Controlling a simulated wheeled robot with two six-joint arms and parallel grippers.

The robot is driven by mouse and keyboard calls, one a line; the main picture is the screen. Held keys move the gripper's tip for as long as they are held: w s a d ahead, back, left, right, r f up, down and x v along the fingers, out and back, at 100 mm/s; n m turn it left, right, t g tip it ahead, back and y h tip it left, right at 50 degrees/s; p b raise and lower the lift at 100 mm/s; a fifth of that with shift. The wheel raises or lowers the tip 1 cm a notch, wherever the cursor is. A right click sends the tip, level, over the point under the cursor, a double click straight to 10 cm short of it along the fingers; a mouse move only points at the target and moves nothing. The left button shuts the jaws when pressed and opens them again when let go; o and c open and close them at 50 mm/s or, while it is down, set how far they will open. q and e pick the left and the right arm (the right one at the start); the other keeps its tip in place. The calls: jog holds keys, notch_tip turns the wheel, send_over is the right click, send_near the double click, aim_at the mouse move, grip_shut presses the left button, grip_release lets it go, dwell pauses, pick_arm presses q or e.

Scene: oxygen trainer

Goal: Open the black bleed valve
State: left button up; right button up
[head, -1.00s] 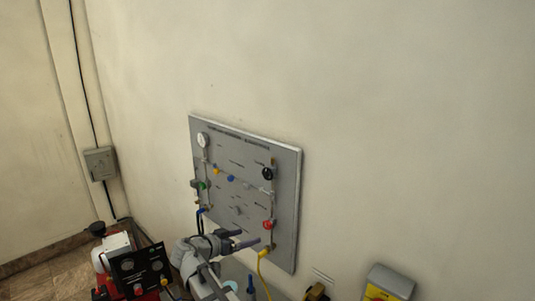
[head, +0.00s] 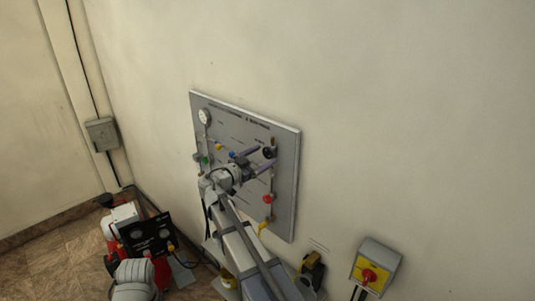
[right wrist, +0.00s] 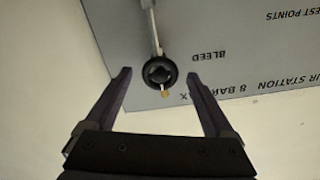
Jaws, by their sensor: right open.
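The black bleed valve (head: 269,152) is a round knob at the upper right of the grey wall panel (head: 285,190). In the right wrist view the black knob (right wrist: 160,72) hangs at the end of a metal pipe beside the word BLEED, with a small yellow pointer on its lower edge. My right gripper (head: 265,156) is open at the panel, its dark fingers pointing at the knob. In the right wrist view the fingertips (right wrist: 159,75) lie either side of the knob, with visible gaps. I cannot tell how deep they reach.
A red knob (head: 267,199) sits below the black one on the panel. A gauge (head: 204,116) and small coloured valves are at the panel's left. A yellow switch box (head: 372,270) is at lower right. My right arm hides the panel's lower middle.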

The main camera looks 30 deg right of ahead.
jog(key=shift+x, duration=1.4)
jog(key=c, duration=1.4)
